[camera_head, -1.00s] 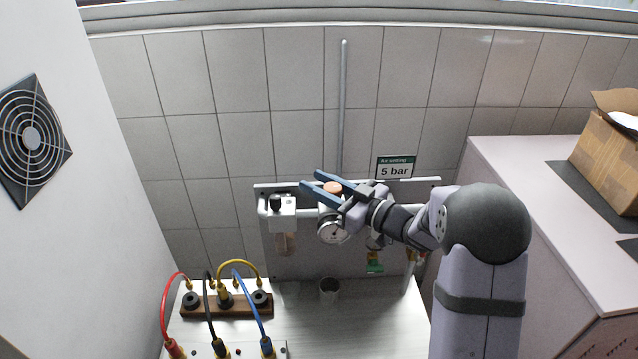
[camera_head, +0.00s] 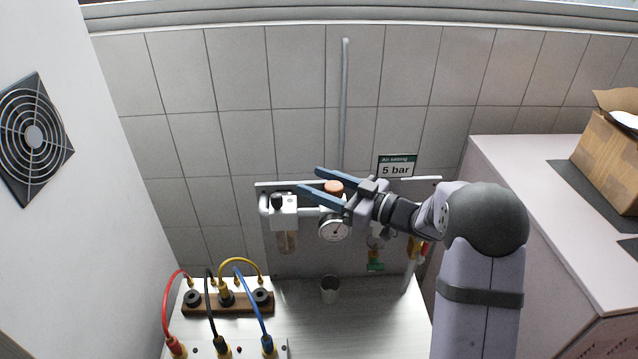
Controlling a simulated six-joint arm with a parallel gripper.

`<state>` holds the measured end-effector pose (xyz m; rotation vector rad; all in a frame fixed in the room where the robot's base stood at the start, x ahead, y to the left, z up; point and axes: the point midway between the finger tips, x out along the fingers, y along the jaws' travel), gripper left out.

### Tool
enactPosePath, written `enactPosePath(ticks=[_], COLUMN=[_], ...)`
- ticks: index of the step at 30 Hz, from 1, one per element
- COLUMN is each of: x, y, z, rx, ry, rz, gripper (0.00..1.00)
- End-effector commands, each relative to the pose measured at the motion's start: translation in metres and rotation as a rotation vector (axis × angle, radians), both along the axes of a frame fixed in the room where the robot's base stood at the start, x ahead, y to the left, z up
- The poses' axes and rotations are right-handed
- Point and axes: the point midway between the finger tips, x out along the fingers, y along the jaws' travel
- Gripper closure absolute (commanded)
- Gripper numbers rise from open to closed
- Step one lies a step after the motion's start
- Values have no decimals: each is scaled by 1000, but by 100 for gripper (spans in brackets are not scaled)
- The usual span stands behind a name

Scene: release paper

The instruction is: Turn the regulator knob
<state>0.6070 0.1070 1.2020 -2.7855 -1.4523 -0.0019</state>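The regulator knob (camera_head: 333,187) is a small orange-brown cap on top of the regulator, above a round white pressure gauge (camera_head: 333,230). My gripper (camera_head: 309,180) reaches in from the right with its two blue fingers spread apart. One finger passes behind the knob and the other in front of it, and the knob shows between them with visible gaps. The fingertips extend left past the knob. The lower part of the regulator is partly hidden by the front finger. A sign (camera_head: 397,167) reading "Air setting 5 bar" is on the panel's top edge.
A white filter unit with a black knob (camera_head: 277,201) stands just left of the fingertips. A grey vertical pipe (camera_head: 344,110) rises behind. A metal cup (camera_head: 329,290) and a cable block (camera_head: 228,304) are on the bench below. A cardboard box (camera_head: 606,150) is far right.

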Motion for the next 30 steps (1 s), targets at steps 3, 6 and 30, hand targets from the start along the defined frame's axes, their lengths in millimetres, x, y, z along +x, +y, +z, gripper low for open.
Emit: enactPosePath(ticks=[3, 6, 30], x=[0, -1, -42], y=[0, -1, -60], z=[0, -1, 0], rx=[-1, -1, 0], ry=[1, 1, 0], rz=[0, 0, 0], gripper=[49, 49, 49])
